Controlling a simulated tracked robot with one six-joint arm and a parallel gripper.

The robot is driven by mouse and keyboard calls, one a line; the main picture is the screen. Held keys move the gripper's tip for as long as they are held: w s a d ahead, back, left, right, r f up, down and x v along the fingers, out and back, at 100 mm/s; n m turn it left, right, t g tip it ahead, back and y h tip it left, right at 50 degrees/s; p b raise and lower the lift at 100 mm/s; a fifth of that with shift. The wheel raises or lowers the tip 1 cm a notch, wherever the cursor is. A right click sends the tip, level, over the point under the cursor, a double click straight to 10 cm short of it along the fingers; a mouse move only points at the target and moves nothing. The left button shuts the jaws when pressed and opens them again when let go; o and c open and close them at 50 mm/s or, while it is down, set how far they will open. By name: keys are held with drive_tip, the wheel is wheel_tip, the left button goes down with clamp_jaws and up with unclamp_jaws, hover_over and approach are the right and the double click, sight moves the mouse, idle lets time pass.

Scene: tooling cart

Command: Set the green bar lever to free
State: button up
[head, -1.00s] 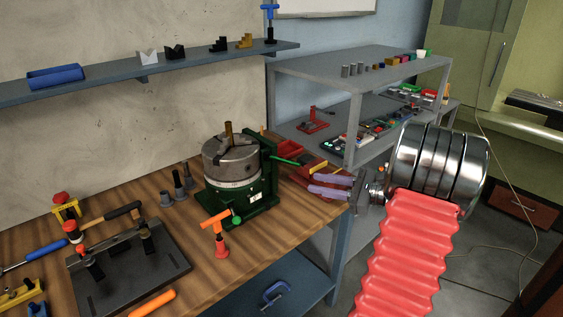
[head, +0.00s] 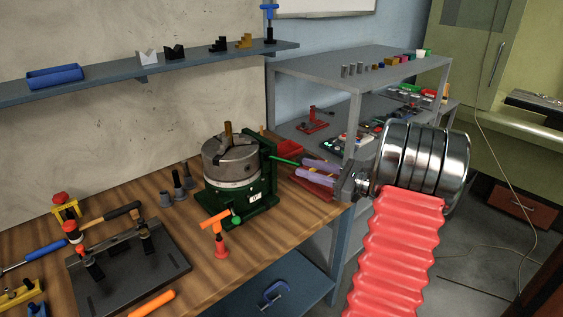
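The green bar lever (head: 284,161) sticks out to the right from a dark green fixture (head: 262,187) that carries a round grey chuck (head: 230,160) on the wooden bench. My gripper (head: 300,166) comes in from the right, its two purple fingers pointing left. The fingers are apart with a narrow gap and look open. The outer end of the bar is right at the fingertips. I cannot tell whether it lies between them or touches them.
An orange-handled clamp (head: 217,230) with a green knob stands in front of the fixture. Grey cones (head: 177,184) stand to its left. A red bin (head: 290,149) lies behind my fingers. A black fixture plate (head: 128,272) fills the bench's left front.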

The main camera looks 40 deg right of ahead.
sight(282, 161)
drive_tip(key=x, duration=0.9)
drive_tip(key=shift+w+a, duration=0.1)
clamp_jaws()
idle(0.5)
